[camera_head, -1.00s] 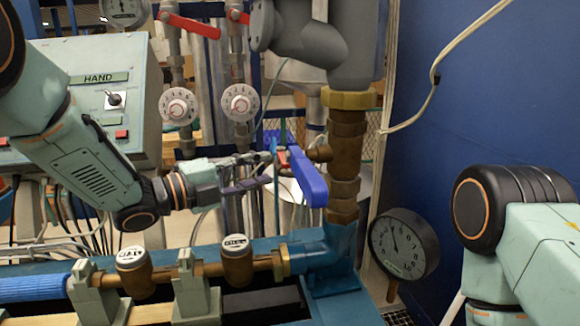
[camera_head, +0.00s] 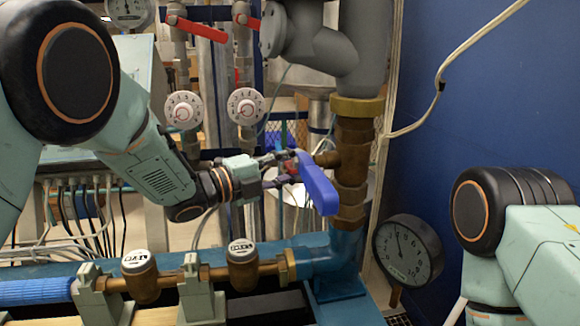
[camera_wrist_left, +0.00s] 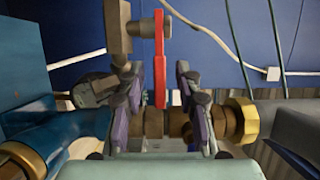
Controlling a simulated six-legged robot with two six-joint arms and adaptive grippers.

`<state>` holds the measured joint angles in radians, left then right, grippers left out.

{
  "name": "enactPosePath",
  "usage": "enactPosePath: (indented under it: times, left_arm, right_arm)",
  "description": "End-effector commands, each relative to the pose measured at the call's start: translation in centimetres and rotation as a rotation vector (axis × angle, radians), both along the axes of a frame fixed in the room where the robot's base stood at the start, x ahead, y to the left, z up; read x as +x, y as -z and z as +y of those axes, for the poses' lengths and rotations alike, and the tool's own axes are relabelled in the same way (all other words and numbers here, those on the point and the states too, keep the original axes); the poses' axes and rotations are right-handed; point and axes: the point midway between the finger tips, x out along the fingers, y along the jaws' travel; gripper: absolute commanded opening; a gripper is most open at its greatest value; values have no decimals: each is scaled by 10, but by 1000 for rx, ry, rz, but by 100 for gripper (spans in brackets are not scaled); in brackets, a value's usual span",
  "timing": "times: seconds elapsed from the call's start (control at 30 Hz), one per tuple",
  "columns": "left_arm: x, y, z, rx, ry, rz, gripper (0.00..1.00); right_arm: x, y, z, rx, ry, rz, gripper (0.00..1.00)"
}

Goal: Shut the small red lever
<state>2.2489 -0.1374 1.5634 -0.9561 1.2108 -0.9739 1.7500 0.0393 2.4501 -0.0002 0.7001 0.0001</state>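The small red lever (camera_wrist_left: 159,60) stands upright in the left wrist view, with its lower end between the two fingers of my left gripper (camera_wrist_left: 162,108). The fingers are apart, with a gap on each side of the lever. Only a little red of the small lever (camera_head: 291,168) shows there; the rest is hidden by the gripper and the blue lever. My right gripper is out of view.
A brown vertical pipe (camera_head: 352,150) stands just right of the blue lever. A round gauge (camera_head: 407,250) is at lower right. Two dial meters (camera_head: 183,110) and two red-handled valves (camera_head: 202,29) are behind. Capped brass fittings (camera_head: 242,263) sit on the pipe below.

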Motion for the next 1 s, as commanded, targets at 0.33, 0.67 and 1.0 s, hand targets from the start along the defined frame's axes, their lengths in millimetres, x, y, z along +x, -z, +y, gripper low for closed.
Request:
enactPosePath:
  times: [0.33,0.67,1.0]
  left_arm:
    - [1,0,1,0,-1,0,4]
    - [0,0,1,0,-1,0,0]
    - [0,0,0,1,1,-1,0]
  right_arm:
    - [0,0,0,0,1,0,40]
    - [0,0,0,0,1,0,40]
    - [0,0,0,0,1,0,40]
